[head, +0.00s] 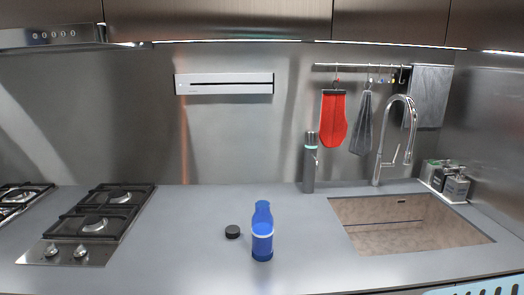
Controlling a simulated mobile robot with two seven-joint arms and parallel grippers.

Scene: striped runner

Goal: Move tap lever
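The tap (379,150) is a tall chrome gooseneck that stands behind the sink, with its spout curving to the right. Its small lever (396,153) sticks out on the right side of the stem and tilts upward. The sink (352,236) is a beige rectangular basin set in the grey counter, below and to the right of the tap. Neither of my grippers shows in the head view.
A blue bottle (262,236) and a black round lid (232,232) stand on the counter (190,240). A grey bottle (309,170) stands left of the tap. Cloths hang from a rail (340,65). Gas burners (95,222) lie left.

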